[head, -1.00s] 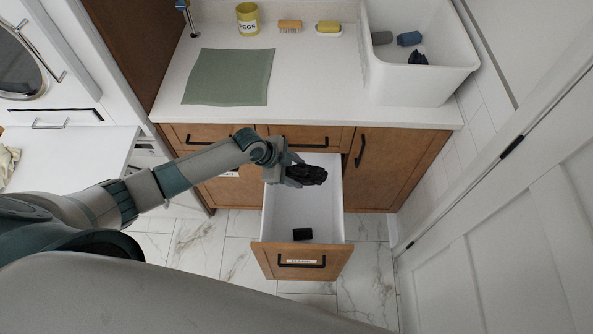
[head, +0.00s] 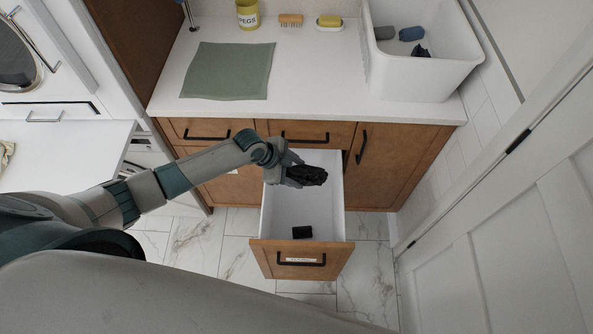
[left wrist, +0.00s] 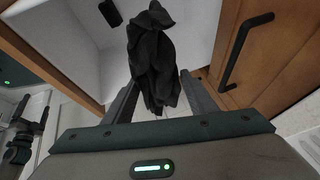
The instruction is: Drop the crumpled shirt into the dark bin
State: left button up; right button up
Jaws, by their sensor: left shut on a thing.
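The crumpled shirt (head: 308,176) is a black, bunched cloth. My left gripper (head: 291,172) is shut on it, and it hangs over the open white-lined drawer (head: 305,211), clear of the drawer floor. In the left wrist view the shirt (left wrist: 152,52) bulges up beyond the fingers and partly hides the drawer behind it. The drawer has a wooden front with a black handle and a small label that I cannot read. A small black item (head: 302,232) lies inside near its front. I see no separate dark bin. My right gripper is not seen.
A white tub (head: 418,84) with grey, blue and dark cloth pieces stands on the counter's right. A green mat (head: 228,72), yellow peg tin (head: 247,14), brush (head: 290,20) and soap dish (head: 330,23) are also there. A white door (head: 525,225) bounds the right.

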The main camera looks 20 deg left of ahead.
pick_arm(q)
jog(key=shift+f+b, duration=0.8)
jog(key=shift+f, duration=0.55)
jog(key=o, duration=1.3)
jog(key=shift+o, duration=0.2)
jog(key=shift+r, duration=0.1)
jog(key=b+v, duration=0.3)
jog(key=v, duration=1.4)
jog(key=shift+a+b, duration=0.15)
jog(key=shift+b, duration=0.25)
